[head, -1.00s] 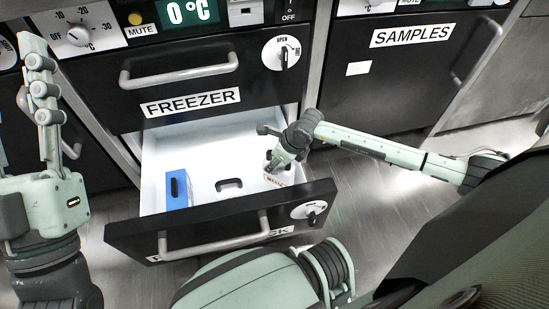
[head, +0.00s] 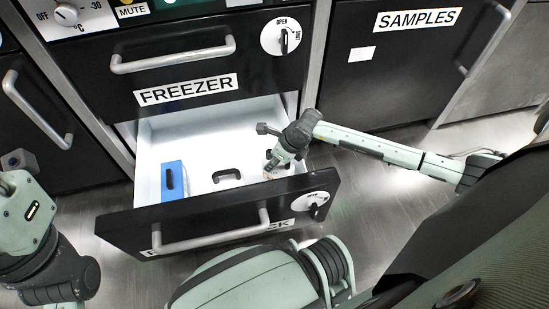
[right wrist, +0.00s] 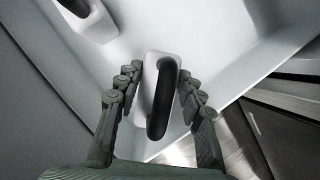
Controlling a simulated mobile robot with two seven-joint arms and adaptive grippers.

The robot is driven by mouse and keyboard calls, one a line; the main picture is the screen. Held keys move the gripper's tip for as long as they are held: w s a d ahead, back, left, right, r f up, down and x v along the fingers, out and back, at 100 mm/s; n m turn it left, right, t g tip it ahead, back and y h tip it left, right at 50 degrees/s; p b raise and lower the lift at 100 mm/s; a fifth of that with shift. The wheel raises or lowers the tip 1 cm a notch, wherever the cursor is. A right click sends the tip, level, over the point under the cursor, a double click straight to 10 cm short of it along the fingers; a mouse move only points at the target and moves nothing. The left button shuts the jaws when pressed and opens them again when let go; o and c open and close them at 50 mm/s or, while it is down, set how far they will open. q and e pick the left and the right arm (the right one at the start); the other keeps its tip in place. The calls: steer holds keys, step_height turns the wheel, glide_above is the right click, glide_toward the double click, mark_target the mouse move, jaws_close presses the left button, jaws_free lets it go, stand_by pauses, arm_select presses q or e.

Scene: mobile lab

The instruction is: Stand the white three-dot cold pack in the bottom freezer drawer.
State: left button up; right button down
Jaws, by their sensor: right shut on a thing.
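A white cold pack with a black handle (right wrist: 149,98) is between the fingers of my right gripper (right wrist: 158,88), which is shut on it. In the head view, my right gripper (head: 281,160) reaches inside the open bottom drawer (head: 150,140), at its right side, and mostly covers this pack. Its dots cannot be made out. Whether it touches the drawer floor is unclear. My left gripper's body (head: 28,215) is at the left edge; its fingertips are not clearly seen.
A blue pack (head: 175,188) stands at the drawer's left. Another white pack with a dark handle (head: 228,177) stands in the middle and shows in the wrist view (right wrist: 90,18). The drawer front (head: 120,232) bears a handle and a dial. The upper freezer drawer (head: 200,70) is shut.

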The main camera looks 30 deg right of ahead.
steer(key=shift+f+b, duration=0.4)
steer(key=shift+f, duration=0.05)
stand_by(0.5)
steer(key=c, duration=0.9)
jaws_free()
steer(key=shift+f, duration=0.1)
